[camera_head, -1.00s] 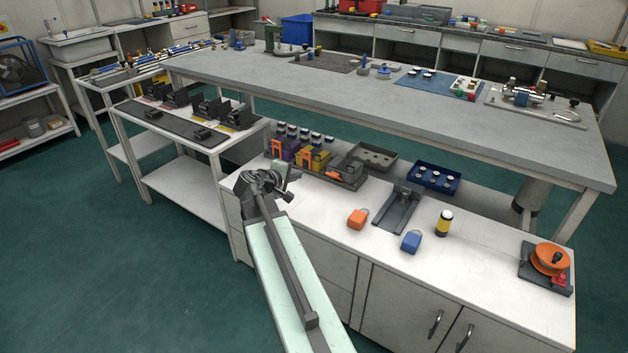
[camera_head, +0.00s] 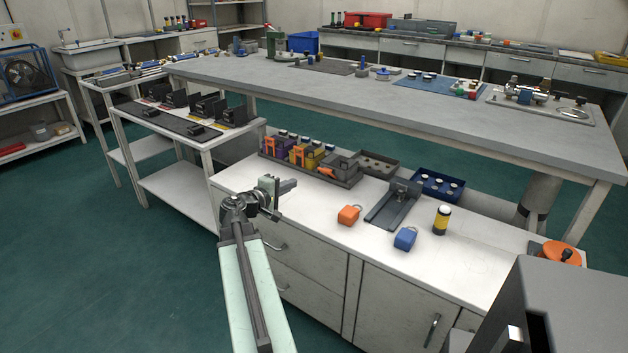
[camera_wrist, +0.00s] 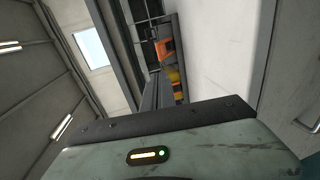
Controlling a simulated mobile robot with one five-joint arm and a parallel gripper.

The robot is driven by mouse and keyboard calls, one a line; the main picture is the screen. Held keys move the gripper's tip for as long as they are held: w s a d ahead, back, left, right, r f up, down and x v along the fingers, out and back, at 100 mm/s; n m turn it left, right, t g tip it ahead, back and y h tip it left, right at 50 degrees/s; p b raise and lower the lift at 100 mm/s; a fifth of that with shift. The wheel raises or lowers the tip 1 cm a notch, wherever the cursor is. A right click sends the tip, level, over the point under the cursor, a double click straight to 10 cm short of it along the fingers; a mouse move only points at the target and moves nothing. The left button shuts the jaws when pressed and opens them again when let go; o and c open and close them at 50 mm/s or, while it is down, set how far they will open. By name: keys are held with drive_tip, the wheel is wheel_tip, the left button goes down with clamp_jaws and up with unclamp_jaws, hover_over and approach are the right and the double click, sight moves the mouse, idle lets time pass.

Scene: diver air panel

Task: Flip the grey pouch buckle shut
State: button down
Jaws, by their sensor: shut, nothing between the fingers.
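In the head view the grey pouch (camera_head: 342,163) stands at the right end of a dark tray, beside the yellow pouch (camera_head: 310,153) and the purple pouch (camera_head: 282,146). Its orange buckle (camera_head: 326,172) lies low and tilted at its front left, unlike the upright orange pieces on the other two. My gripper (camera_head: 291,187) is shut and empty, to the left of and nearer than the grey pouch, apart from it. The wrist view shows orange (camera_wrist: 165,46) and yellow pieces beyond my gripper; the grey buckle cannot be made out there.
On the white counter (camera_head: 330,250) stand an orange padlock-like block (camera_head: 348,215), a blue one (camera_head: 404,238), a grey stand (camera_head: 395,205) and a yellow-black cylinder (camera_head: 442,220). A large grey table (camera_head: 400,108) stands behind. The counter's front left is clear.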

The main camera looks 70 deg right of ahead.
sight(322, 170)
drive_tip(key=x, duration=0.5)
drive_tip(key=b+x, duration=0.1)
drive_tip(key=x, duration=0.3)
drive_tip(key=b+x, duration=0.1)
drive_tip(key=x, duration=0.4)
drive_tip(key=shift+s+d, duration=0.25)
drive_tip(key=shift+s, duration=0.25)
